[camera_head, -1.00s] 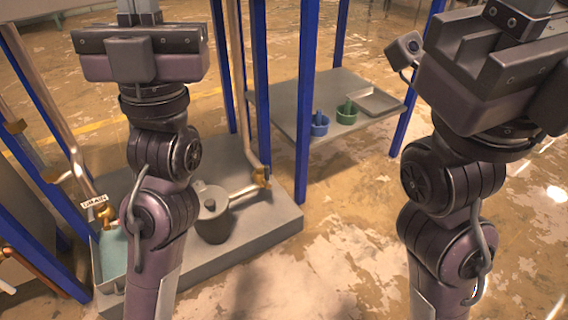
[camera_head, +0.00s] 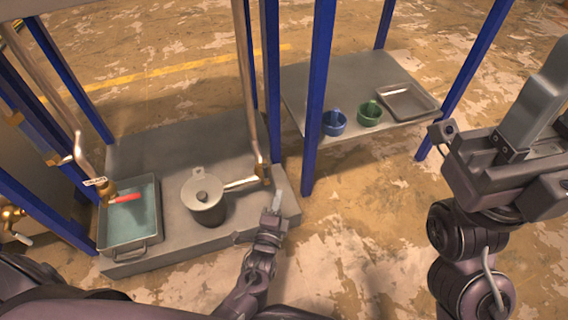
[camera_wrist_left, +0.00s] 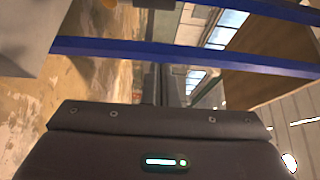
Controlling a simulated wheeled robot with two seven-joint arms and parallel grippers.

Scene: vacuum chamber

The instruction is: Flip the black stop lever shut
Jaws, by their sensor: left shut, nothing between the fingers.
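I cannot make out a black stop lever in either view. In the head view a brass drain valve (camera_head: 108,194) with a red lever (camera_head: 125,198) sits over a tray at the left. A second brass fitting (camera_head: 264,172) ends the pipe right of the lidded pot (camera_head: 203,196). My left gripper (camera_head: 277,202) is shut and empty, just in front of the grey platform's right end, below that fitting. Its shut fingers also show in the left wrist view (camera_wrist_left: 164,84), apart from anything. My right gripper (camera_head: 535,105) is at the right edge, its jaw opening unclear.
Blue posts (camera_head: 317,100) rise between the grey platform (camera_head: 180,140) and a side shelf (camera_head: 310,85). The shelf holds a blue cup (camera_head: 334,123), a green cup (camera_head: 370,114) and a metal tray (camera_head: 408,102). Another brass valve (camera_head: 12,212) is at the far left.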

